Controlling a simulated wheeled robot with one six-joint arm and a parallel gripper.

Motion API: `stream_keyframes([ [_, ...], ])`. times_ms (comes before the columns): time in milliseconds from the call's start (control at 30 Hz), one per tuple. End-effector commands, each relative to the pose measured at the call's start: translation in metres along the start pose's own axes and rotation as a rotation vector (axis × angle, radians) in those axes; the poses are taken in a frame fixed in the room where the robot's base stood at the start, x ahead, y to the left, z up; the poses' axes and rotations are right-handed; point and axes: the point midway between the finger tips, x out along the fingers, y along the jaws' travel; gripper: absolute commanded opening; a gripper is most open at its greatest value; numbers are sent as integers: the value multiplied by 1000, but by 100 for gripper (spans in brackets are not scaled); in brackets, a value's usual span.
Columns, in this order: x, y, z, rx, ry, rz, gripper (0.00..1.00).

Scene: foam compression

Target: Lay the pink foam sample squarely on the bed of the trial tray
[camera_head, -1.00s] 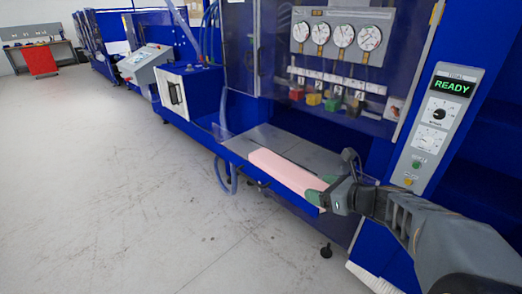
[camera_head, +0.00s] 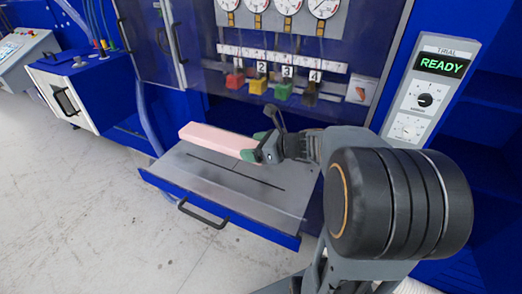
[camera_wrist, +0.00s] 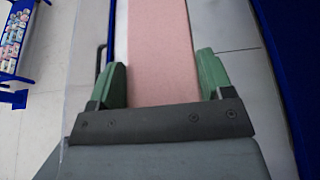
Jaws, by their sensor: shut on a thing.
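The pink foam sample (camera_head: 215,138) is a long flat block. My gripper (camera_head: 257,149) is shut on its right end, and the block reaches left over the back of the trial tray (camera_head: 178,170). The tray's grey bed has two dark slots and is otherwise bare. The sample looks raised above the bed and slightly askew to it; the exact gap is unclear. In the wrist view the sample (camera_wrist: 162,50) runs away from me between the green fingers of my gripper (camera_wrist: 161,80). Its held end is hidden.
The tray has a blue front edge with a black handle (camera_head: 200,214). Behind it is a panel with colored blocks (camera_head: 257,86) and gauges. A trial box (camera_head: 430,90) reading READY stands at right. Open floor lies in front at left.

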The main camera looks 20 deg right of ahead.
Motion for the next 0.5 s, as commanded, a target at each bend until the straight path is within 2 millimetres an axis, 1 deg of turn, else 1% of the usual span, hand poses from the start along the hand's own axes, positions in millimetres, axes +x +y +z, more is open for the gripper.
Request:
stream_keyframes([
  [33,0,-14,-8,8,1,-2,48],
  [200,3,-57,-26,6,1,-1,48],
  [300,10,-71,-45,5,1,1,48],
  [500,17,-91,-68,1,0,1,48],
])
